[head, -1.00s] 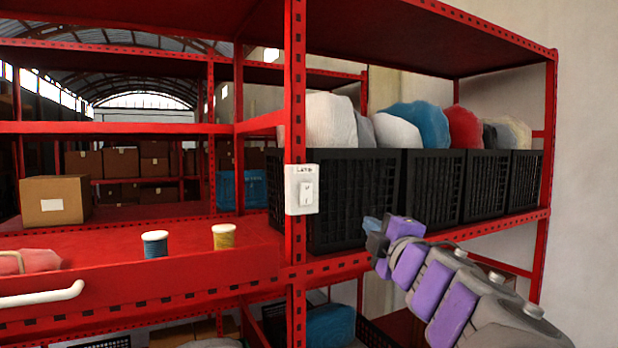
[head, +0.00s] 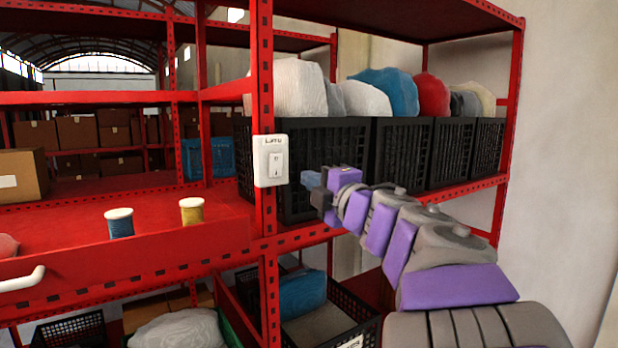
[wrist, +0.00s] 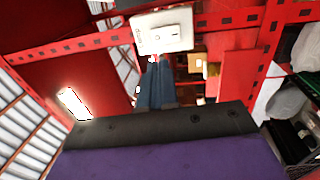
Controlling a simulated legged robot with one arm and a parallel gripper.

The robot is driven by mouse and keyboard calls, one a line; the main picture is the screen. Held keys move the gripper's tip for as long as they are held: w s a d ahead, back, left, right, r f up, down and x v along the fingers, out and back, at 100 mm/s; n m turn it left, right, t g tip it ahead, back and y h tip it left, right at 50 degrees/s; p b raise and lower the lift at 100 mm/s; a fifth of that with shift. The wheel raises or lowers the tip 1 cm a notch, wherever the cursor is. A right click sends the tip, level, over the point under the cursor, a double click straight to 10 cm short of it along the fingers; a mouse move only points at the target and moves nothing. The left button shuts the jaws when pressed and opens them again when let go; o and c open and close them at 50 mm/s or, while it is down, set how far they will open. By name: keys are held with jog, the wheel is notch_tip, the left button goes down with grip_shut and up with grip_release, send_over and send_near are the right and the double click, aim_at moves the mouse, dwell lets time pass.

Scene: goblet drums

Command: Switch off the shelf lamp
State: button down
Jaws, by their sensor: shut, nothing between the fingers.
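A white switch plate with a rocker (head: 275,165) is fixed on the red front post of the shelf in the head view. Lettering above the rocker looks like "LAMP". The switch plate also shows at the top of the wrist view (wrist: 163,31). My gripper (head: 309,180) is shut and empty, just right of the plate and slightly lower in the picture, apart from it. Its blue-grey fingers (wrist: 155,86) point toward the plate in the wrist view. A bright, lit elongated lamp (wrist: 74,104) shows against a red surface at left in the wrist view.
Black crates (head: 405,152) with stuffed bags stand on the shelf behind my gripper. A white handle (head: 22,281) is at lower left. Open space lies before the post.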

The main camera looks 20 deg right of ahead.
aim_at(277, 160)
jog(key=p+x, duration=0.1)
jog(key=x, duration=1)
jog(key=shift+w+p, duration=0.25)
jog(key=shift+p, duration=0.15)
jog(key=shift+w+a+r, duration=0.15)
jog(key=shift+w, duration=0.05)
